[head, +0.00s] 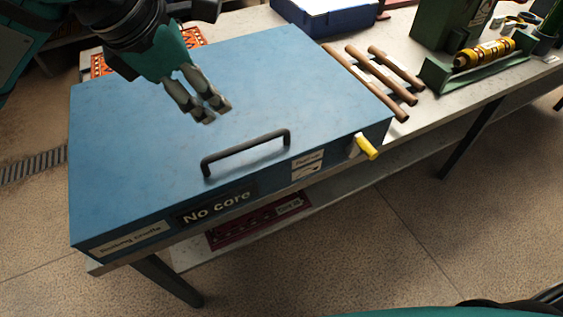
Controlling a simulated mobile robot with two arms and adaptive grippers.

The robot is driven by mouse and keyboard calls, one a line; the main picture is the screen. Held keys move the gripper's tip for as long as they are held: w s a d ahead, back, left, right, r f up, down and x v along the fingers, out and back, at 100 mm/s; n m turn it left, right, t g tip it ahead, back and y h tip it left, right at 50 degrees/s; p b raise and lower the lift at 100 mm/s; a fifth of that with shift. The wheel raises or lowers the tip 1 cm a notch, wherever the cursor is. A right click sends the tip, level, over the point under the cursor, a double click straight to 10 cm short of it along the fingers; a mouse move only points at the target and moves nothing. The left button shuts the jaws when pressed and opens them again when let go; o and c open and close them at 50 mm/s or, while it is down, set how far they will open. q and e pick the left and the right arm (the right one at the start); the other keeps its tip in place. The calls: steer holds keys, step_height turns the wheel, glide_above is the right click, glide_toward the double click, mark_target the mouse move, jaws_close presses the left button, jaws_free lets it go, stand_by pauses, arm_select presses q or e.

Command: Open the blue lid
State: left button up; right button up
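The blue lid (215,105) is the broad flat top of a blue case on a bench, and it lies shut. A black bar handle (246,152) stands on the lid near its front edge. My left gripper (216,112) is above the lid, behind and to the left of the handle, apart from it. Its two grey fingers are close together and point down toward the handle; nothing shows between them, and I cannot tell if they fully meet. My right gripper is out of view. The front of the case carries a "No core" label and a yellow-ended latch or valve (366,147).
The bench (440,105) continues to the right. Wooden rods (378,75) lie close to the case's right side. A green tray (470,68) with a yellow cylinder (484,53) stands farther right. A red panel (258,219) lies on the lower shelf. The floor in front is clear.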

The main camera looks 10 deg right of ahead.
arm_select(q)
steer(key=p, duration=0.1)
glide_toward(249, 142)
steer(key=p+x, duration=0.1)
steer(key=x, duration=0.6)
steer(key=shift+d+f+p, duration=0.1)
steer(key=shift+f+p, duration=0.15)
steer(key=shift+p, duration=0.1)
steer(key=shift+d+f, duration=0.1)
steer(key=shift+f, duration=0.15)
steer(key=shift+w+d+f, duration=0.1)
steer(key=shift+w+f, duration=0.05)
steer(key=shift+f, duration=0.05)
steer(key=shift+c, duration=1)
steer(key=c, duration=0.4)
jaws_close()
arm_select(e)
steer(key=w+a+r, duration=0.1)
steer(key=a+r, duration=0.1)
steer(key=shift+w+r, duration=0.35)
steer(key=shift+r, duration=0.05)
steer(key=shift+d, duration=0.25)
